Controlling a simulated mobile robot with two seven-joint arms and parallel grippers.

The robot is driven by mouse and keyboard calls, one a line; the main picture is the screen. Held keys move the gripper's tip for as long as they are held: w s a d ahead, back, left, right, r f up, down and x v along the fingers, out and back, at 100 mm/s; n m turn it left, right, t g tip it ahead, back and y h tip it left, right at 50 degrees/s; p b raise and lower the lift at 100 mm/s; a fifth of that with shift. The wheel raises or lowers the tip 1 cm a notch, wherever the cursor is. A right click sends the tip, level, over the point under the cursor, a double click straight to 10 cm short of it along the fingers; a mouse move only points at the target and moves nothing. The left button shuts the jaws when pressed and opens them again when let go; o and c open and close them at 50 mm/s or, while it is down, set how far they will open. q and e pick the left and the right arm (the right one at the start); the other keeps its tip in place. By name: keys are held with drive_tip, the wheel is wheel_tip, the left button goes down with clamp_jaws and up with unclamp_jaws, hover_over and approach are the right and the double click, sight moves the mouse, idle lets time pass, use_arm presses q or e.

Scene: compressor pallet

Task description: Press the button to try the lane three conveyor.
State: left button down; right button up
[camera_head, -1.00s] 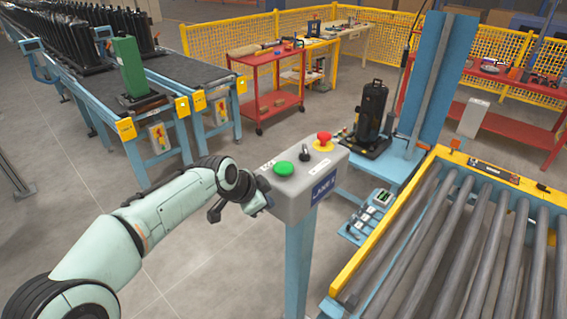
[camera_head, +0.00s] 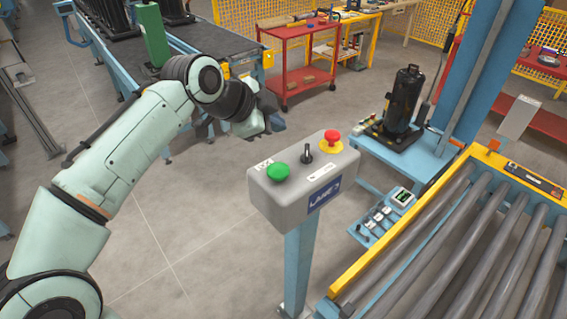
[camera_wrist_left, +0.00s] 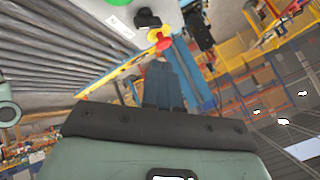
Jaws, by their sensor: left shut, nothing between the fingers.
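The grey control box (camera_head: 300,195) stands on a blue post. Its top carries a green button (camera_head: 278,172), a black selector knob (camera_head: 307,153) and a red mushroom button (camera_head: 332,138) on a yellow ring. A blue lane label (camera_head: 325,195) on its front is too blurred to read surely. My left gripper (camera_head: 268,124) is shut and empty, beyond the box's far left side and apart from the green button. In the left wrist view, the shut fingers (camera_wrist_left: 163,88) point toward the red button (camera_wrist_left: 163,44); the green button (camera_wrist_left: 118,2) is at the top edge. My right gripper is out of view.
A roller conveyor (camera_head: 345,280) with a yellow rail lies right of the box. A black compressor (camera_head: 408,98) stands on a blue stand behind it. A red cart (camera_head: 300,78) and a belt conveyor (camera_head: 110,55) are farther back. Floor left of the post is clear.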

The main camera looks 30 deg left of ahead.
use_arm(q)
hover_over(275, 171)
wheel_tip(275, 171, down, 5)
drive_tip(key=shift+r, duration=0.1)
wheel_tip(275, 171, down, 3)
drive_tip(key=shift+f+b, duration=0.15)
drive_tip(key=shift+b, duration=0.95)
drive_tip(key=shift+s+f, duration=0.15)
drive_tip(key=shift+f, duration=0.15)
drive_tip(key=shift+w+f, duration=0.1)
drive_tip(key=shift+w, duration=0.2)
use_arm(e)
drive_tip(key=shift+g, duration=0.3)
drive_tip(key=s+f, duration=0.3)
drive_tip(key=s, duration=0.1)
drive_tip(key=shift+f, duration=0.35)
use_arm(q)
drive_tip(key=shift+b, duration=0.3)
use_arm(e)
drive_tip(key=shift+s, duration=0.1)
use_arm(q)
drive_tip(key=shift+s+f+b, duration=0.15)
drive_tip(key=shift+f+b, duration=0.15)
drive_tip(key=shift+f, duration=0.05)
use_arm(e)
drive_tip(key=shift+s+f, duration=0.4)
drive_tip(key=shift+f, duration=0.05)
